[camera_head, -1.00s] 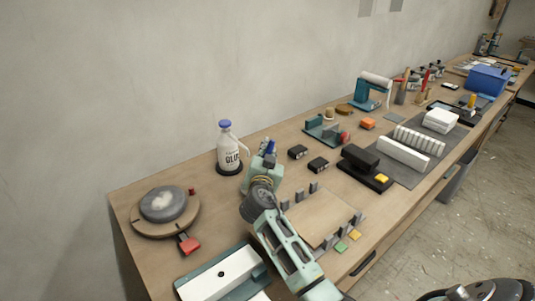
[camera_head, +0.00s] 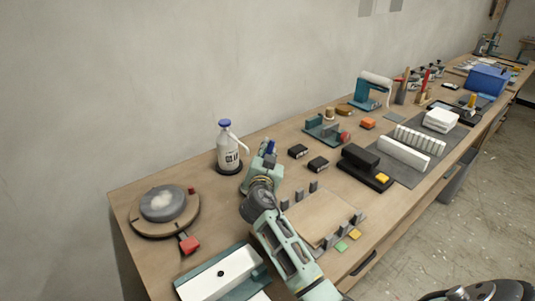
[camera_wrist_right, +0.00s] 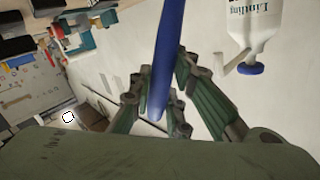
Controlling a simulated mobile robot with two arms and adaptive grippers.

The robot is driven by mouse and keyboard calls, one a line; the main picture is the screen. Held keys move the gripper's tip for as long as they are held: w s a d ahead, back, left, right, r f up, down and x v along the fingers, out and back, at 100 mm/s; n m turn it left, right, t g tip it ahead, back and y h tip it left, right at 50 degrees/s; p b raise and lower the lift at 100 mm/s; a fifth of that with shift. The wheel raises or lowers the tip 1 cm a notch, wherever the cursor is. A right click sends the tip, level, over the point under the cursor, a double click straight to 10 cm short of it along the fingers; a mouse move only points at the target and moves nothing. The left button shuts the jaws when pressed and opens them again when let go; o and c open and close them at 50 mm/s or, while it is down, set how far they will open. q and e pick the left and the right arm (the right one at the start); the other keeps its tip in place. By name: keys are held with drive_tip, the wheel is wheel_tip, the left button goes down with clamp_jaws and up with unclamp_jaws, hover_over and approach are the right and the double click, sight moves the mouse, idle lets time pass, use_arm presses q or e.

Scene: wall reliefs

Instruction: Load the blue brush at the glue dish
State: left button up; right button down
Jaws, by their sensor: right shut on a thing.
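My right gripper (camera_head: 264,160) is beside the glue bottle, over the workbench, and shut on the blue brush (camera_head: 271,146). In the right wrist view the blue brush (camera_wrist_right: 167,55) runs between the fingers (camera_wrist_right: 165,98); its bristles cannot be made out. The white glue bottle (camera_head: 228,150) with a blue cap stands upright on a dark round base (camera_head: 229,169), just left of the gripper. The bottle also shows in the wrist view (camera_wrist_right: 250,28), apart from the brush. I cannot make out a glue dish for certain; the gripper may hide it. My left gripper is not in view.
A grey disc (camera_head: 162,202) on a round wooden board lies at the left, with a red-handled clamp (camera_head: 189,244). A wooden panel (camera_head: 318,218) between grey posts lies right of my arm. Black blocks (camera_head: 318,164) stand behind it. The wall runs close behind the bench.

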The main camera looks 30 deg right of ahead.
drive_tip(key=shift+r+p, duration=2.05)
drive_tip(key=shift+r, duration=1.4)
